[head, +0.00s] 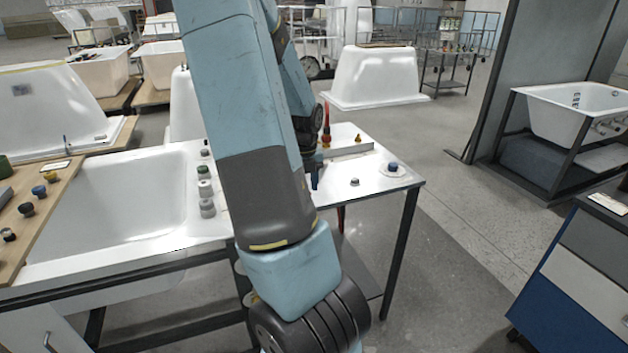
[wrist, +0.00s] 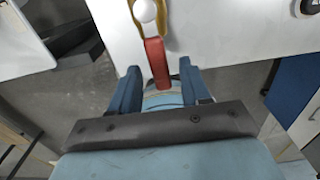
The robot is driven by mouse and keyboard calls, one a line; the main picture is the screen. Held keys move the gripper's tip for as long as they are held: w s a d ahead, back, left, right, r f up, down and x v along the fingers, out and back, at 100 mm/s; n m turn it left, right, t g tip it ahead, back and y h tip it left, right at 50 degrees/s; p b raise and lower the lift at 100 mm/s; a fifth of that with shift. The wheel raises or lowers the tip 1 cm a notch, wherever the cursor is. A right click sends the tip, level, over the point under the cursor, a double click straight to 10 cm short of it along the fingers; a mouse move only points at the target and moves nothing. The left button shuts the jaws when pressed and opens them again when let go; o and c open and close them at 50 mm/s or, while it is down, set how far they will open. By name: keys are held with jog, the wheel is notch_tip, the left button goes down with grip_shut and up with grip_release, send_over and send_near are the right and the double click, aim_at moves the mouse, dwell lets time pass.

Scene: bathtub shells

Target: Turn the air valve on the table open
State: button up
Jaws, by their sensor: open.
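In the wrist view a brass-coloured valve part (wrist: 137,20) with a white round knob (wrist: 145,10) is at the top, on the white table (wrist: 215,35). A red, strap-like part (wrist: 156,58) runs from it over the table edge. My gripper (wrist: 160,68) is open, its two blue fingers on either side of the red part with gaps visible. I cannot tell whether the red part is a lever or a hose.
A tub basin (head: 110,205) is sunk at left. The floor (head: 450,250) to the right is clear up to a blue cabinet (head: 550,300).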

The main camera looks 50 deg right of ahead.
notch_tip(320, 180, up, 14)
jog(key=shift+f, duration=0.15)
dwell(0.5)
jog(key=shift+a, duration=0.1)
dwell(0.4)
jog(key=a+r+n+t+y, duration=0.1)
jog(key=a+r+n+t, duration=0.15)
jog(key=a+n, duration=0.8)
jog(key=a+r+n+t, duration=0.1)
jog(key=a+r+n, duration=0.3)
jog(key=a+n, duration=0.6)
jog(key=s+a+r+n+t, duration=0.1)
jog(key=s+a+n, duration=0.3)
jog(key=n, duration=0.6)
jog(key=s+a+r+n+t+h, duration=0.1)
jog(key=s+a+r+n, duration=0.2)
jog(key=a+n, duration=0.6)
jog(key=shift+s+r+n, duration=0.3)
jog(key=shift+s+n, duration=0.75)
jog(key=shift+s, duration=0.25)
